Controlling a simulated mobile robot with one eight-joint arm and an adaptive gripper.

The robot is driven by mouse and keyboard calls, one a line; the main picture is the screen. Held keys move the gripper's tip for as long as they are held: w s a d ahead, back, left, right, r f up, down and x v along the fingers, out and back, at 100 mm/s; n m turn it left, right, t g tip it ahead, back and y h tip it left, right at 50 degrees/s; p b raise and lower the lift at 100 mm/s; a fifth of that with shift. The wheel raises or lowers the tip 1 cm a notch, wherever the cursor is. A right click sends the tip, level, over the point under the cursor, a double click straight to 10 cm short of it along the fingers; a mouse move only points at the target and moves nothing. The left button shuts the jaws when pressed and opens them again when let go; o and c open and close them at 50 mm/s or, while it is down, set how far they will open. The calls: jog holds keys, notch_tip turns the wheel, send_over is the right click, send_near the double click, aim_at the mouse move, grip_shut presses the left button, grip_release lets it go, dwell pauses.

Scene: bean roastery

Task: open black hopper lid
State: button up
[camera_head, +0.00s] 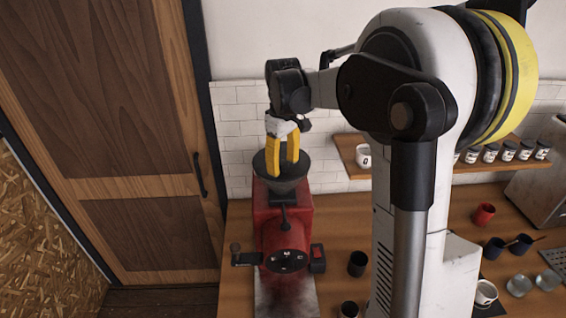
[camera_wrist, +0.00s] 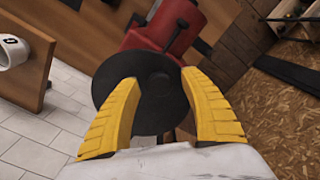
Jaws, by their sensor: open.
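My gripper (camera_head: 287,176) points down at the hopper from above. I cannot tell whether the fingertips touch the lid.
A wooden counter (camera_head: 340,240) carries dark cups (camera_head: 357,263) right of the roaster. A wall shelf (camera_head: 350,160) with a white mug (camera_head: 363,156) and several jars is behind. A wooden door (camera_head: 120,110) stands at the left.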

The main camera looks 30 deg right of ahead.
grip_shut()
jog(key=shift+r, duration=0.1)
